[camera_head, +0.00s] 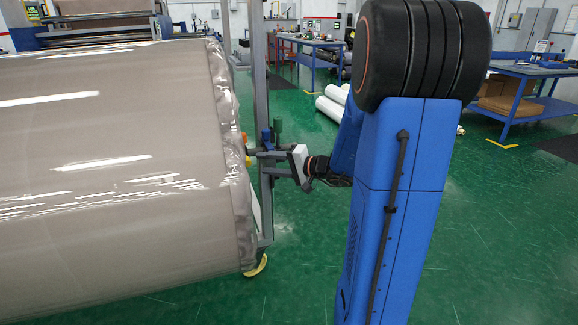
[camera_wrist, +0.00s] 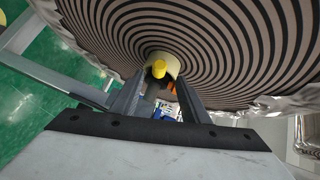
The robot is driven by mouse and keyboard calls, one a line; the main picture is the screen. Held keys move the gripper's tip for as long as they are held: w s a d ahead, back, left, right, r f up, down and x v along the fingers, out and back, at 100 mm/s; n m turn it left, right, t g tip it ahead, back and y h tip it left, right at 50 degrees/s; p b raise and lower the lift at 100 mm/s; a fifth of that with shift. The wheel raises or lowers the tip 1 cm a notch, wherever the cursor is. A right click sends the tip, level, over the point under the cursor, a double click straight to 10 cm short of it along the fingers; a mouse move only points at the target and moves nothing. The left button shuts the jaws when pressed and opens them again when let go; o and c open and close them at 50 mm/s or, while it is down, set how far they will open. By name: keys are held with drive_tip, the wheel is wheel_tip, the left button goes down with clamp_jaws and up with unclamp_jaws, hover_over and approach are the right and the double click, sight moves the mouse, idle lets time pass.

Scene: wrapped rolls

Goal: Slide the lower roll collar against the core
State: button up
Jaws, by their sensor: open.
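A large wrapped roll (camera_head: 110,150) lies on its side at the left of the head view, its crinkled wrapped end facing my arm. In the wrist view the roll's spiral end face (camera_wrist: 235,50) fills the top, with a pale core (camera_wrist: 173,64) and a yellow round-ended piece (camera_wrist: 159,69) at its centre. My gripper (camera_wrist: 158,88) is open, its two fingers pointing toward the core. A blue part (camera_wrist: 166,112) shows between the fingers. In the head view my gripper (camera_head: 262,162) is beside the roll's end. I cannot tell which part is the collar.
A grey upright post (camera_head: 259,75) stands at the roll's end, close to my gripper, with blue (camera_head: 266,140) and green (camera_head: 277,126) fittings. White rolls (camera_head: 331,103) lie on the floor behind. Blue workbenches stand farther back. Green floor is open at the front right.

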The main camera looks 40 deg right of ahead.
drive_tip(key=v, duration=0.8)
idle(0.5)
